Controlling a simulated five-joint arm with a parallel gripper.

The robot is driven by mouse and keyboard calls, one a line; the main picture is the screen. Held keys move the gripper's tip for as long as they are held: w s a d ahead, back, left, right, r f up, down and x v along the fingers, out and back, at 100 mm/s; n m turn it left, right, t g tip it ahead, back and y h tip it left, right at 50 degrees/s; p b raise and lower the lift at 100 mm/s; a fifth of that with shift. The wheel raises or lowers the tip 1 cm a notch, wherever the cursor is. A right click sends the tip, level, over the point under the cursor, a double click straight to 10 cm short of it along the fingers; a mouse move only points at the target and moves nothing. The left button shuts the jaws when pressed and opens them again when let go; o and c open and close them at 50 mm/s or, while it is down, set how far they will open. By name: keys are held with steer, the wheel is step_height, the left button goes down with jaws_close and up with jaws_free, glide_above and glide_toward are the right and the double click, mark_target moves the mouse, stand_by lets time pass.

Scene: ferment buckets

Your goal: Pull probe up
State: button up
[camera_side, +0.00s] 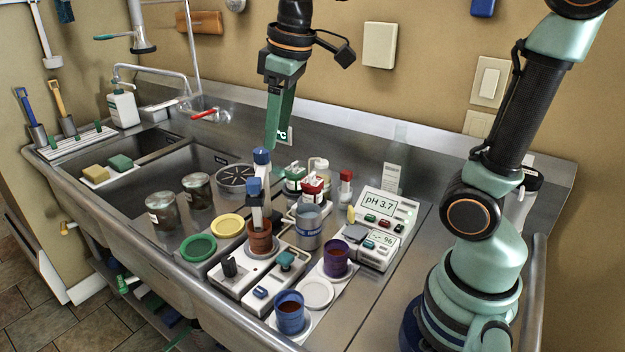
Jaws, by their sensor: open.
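A probe with a blue cap (254,188) and a grey-white body stands roughly upright, its lower end inside a brown bucket (260,238). A second blue-capped top (262,157) shows just above and behind it; I cannot tell whether it belongs to the same probe. My gripper (271,145) points down from above, its green fingers ending just above and slightly right of the upper blue cap. It is open and holds nothing that I can see. The gap between the fingers is hard to see from this side.
A grey bucket (308,226), a purple bucket (336,260) and a blue bucket (290,312) stand close by. Bottles with red and green caps stand behind. A pH meter (388,207) reading 3.7 is at right. Two jars (161,211) and a sink lie left.

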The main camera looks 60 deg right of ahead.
mark_target(253, 180)
steer(key=w+a+n+g, duration=0.1)
steer(key=w+n+g, duration=0.2)
steer(key=w, duration=0.3)
step_height(253, 180, down, 11)
steer(key=shift+f, duration=0.2)
stand_by(0.4)
jaws_close()
stand_by(1.2)
